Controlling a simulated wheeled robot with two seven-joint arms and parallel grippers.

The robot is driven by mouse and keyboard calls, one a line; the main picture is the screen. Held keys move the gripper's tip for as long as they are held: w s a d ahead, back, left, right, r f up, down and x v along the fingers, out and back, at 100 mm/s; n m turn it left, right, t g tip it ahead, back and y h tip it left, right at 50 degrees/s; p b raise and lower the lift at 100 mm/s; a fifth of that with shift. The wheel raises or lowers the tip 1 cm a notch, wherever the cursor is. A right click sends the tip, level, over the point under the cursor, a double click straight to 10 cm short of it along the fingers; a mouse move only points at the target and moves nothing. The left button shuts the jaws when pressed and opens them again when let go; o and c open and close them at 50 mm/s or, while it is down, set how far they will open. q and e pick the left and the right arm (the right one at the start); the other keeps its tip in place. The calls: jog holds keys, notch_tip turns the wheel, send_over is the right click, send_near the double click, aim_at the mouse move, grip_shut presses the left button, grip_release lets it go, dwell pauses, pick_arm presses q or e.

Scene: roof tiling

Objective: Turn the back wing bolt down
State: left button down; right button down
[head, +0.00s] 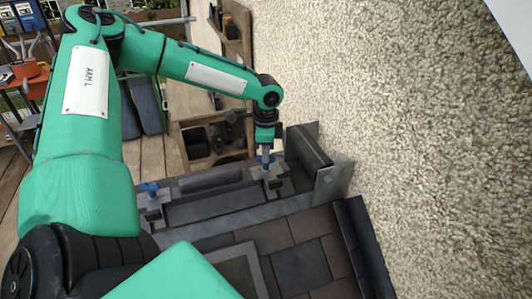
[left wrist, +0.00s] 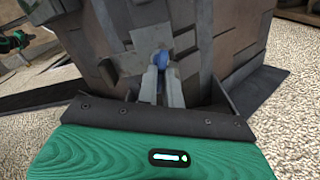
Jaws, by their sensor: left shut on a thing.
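The back wing bolt (head: 266,165) is blue and stands on a grey metal clamp (head: 277,184) at the far right end of the roof edge, close to the wall. My left gripper (head: 265,153) points down over it and is shut on it. In the left wrist view the fingers (left wrist: 160,82) close around the blue bolt (left wrist: 161,58); its lower part is partly hidden. A second blue wing bolt (head: 149,189) stands on the clamp at the left, apart from my gripper. My right gripper is not in view.
A rough pebbled wall (head: 420,130) rises close on the right. An upright grey metal plate (head: 332,180) stands just right of the back bolt. Dark roof tiles (head: 300,265) lie in front. A wooden crate (head: 190,152) with dark items stands behind.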

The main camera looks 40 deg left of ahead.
pick_arm(q)
jog(key=shift+w+r, duration=0.1)
jog(key=shift+r, duration=0.1)
jog(key=c, duration=1.5)
grip_release()
jog(key=shift+c, duration=0.2)
notch_tip(320, 180, up, 14)
jog(key=b, duration=0.3)
